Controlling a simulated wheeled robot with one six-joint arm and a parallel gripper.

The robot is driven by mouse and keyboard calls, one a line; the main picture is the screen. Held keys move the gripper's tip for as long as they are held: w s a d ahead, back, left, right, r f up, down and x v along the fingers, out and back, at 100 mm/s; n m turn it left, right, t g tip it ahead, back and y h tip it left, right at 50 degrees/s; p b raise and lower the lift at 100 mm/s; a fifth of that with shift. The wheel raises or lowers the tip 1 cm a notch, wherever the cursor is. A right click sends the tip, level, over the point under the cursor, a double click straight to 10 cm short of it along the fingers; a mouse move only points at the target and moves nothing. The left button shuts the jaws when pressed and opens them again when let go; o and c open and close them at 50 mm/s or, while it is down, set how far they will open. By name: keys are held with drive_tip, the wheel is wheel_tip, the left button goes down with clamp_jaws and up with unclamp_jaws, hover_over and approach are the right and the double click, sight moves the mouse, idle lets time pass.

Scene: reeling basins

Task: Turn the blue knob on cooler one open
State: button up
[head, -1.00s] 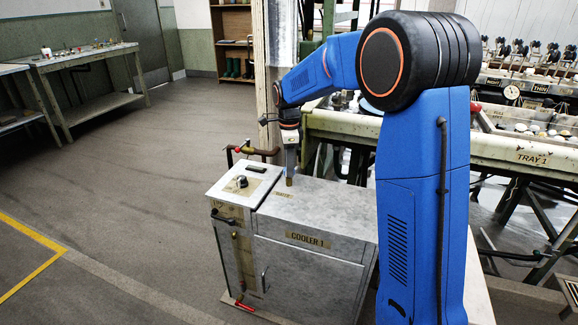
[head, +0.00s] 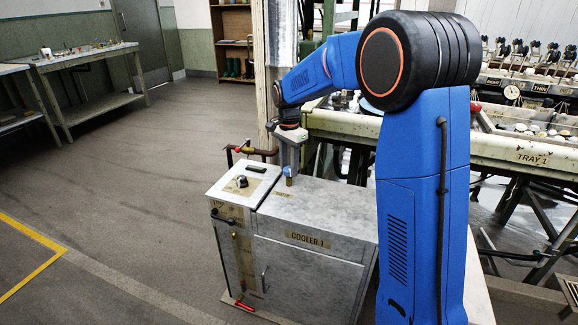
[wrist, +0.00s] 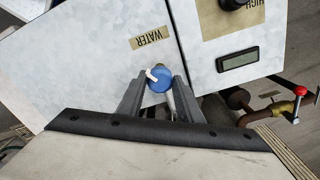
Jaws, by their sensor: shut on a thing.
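Cooler one is a grey metal cabinet labelled COOLER 1 (head: 307,240), standing in the middle of the head view. The blue knob (wrist: 159,79) has a pale pointer and sits on the cooler's top beside a WATER label (wrist: 150,38). In the head view the knob (head: 288,171) shows as a small blue patch below my gripper. My gripper (wrist: 160,80) points down over the cooler's top, its two fingers on either side of the knob and shut on it.
The cooler's control panel has a black dial (head: 241,181) and a small display (wrist: 237,60). A brass pipe with a red-handled valve (wrist: 300,91) stands behind the cooler. TRAY 1 (head: 532,156) is on a bench at right. Open floor lies to the left.

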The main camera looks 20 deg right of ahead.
sight(289, 168)
drive_tip(key=n, duration=0.5)
drive_tip(key=shift+n, duration=0.3)
drive_tip(key=n, duration=0.5)
drive_tip(key=shift+n, duration=0.3)
drive_tip(key=o, duration=1)
drive_tip(key=shift+o, duration=0.2)
wheel_tip(289, 168, up, 17)
drive_tip(key=shift+r, duration=0.2)
